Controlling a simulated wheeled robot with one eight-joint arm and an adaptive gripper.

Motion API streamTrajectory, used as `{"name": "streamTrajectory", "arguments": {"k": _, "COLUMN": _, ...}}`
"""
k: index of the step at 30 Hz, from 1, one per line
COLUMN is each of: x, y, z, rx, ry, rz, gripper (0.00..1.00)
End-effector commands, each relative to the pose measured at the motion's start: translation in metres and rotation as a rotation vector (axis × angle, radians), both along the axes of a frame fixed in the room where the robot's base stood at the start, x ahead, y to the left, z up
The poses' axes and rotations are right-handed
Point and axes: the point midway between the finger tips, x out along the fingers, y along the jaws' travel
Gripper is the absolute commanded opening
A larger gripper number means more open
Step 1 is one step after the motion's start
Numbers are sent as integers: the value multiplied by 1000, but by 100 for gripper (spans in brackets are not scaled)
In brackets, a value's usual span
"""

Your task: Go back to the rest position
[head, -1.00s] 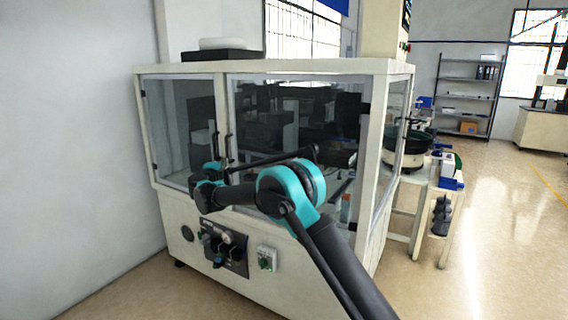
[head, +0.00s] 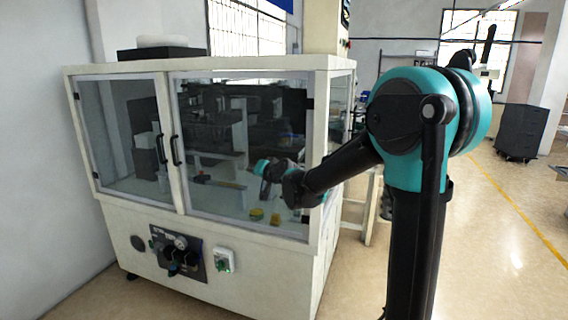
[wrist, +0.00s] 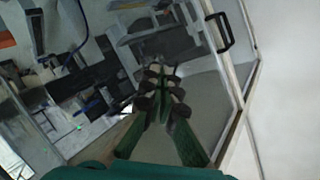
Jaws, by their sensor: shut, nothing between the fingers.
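My gripper (wrist: 162,75) shows in the wrist view with its dark green fingers together and nothing between them. It points toward the glazed front of a cream machine cabinet. In the head view my arm is folded, with its large teal elbow high on the right. Its forearm reaches left and down in front of the cabinet (head: 320,190). The fingers cannot be made out in the head view. The cabinet's glass doors look shut, with two dark handles (head: 168,150).
Small yellow items (head: 257,214) show through the glass. Open floor lies to the right, with a dark drawer cabinet (head: 522,132) farther back.

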Motion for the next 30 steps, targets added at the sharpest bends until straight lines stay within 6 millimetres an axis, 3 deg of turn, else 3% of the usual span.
{"name": "streamTrajectory", "arguments": {"k": 1, "x": -20, "y": -27, "z": -16, "rx": -61, "ry": 30, "rz": 3, "gripper": 0}}
{"name": "streamTrajectory", "arguments": {"k": 6, "x": -90, "y": -102, "z": -74, "rx": -264, "ry": 155, "rz": 17, "gripper": 0}}
{"name": "streamTrajectory", "arguments": {"k": 11, "x": -161, "y": -169, "z": -128, "rx": -427, "ry": 292, "rz": 11, "gripper": 0}}
{"name": "streamTrajectory", "arguments": {"k": 18, "x": -275, "y": -255, "z": -200, "rx": -628, "ry": 517, "rz": -24, "gripper": 0}}
{"name": "streamTrajectory", "arguments": {"k": 24, "x": -342, "y": -296, "z": -236, "rx": -723, "ry": 655, "rz": -55, "gripper": 0}}
{"name": "streamTrajectory", "arguments": {"k": 30, "x": -362, "y": -307, "z": -245, "rx": -748, "ry": 697, "rz": -64, "gripper": 0}}
